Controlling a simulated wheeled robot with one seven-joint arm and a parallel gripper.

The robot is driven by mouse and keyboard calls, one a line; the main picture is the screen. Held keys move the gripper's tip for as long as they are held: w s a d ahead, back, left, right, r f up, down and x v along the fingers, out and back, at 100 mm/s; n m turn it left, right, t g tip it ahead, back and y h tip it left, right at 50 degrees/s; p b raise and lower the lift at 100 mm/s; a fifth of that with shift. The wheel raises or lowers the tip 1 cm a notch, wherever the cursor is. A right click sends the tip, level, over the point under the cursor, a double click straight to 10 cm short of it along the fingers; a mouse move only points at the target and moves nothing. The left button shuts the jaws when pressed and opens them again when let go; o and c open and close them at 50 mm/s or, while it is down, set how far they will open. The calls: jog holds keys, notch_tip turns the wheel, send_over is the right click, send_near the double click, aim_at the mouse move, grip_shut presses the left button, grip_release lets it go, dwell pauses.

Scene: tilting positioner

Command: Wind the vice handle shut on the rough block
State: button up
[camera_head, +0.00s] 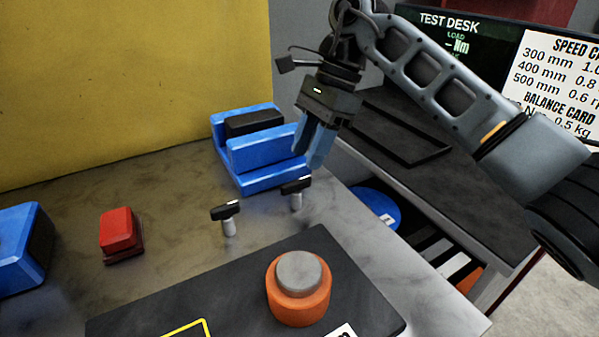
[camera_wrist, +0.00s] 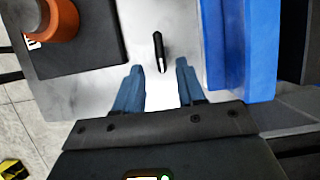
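A blue vice-like fixture (camera_head: 270,152) stands near the back edge of the table, with a dark block (camera_head: 253,122) between its upright blue walls. Its blue side also shows at the right of the wrist view (camera_wrist: 243,45). A black T-shaped handle on a pale stem (camera_head: 297,187) stands upright in front of it; I cannot tell whether it belongs to the vice. In the wrist view a dark handle (camera_wrist: 159,48) lies ahead of the gap between my fingertips. My gripper (camera_head: 306,160) is open and empty, above the table by the fixture. Its two blue fingers are apart in the wrist view (camera_wrist: 158,68).
A second T-handle (camera_head: 227,216) stands to the left. A dark plate (camera_head: 215,298) in front bears an orange cylinder with a grey top (camera_head: 299,290). A red block (camera_head: 119,232) and another blue fixture (camera_head: 20,248) stand left. A dark bench (camera_head: 395,125) is at right.

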aim_at(297, 180)
jog(key=shift+x, duration=2.75)
jog(key=shift+c, duration=0.3)
grip_shut()
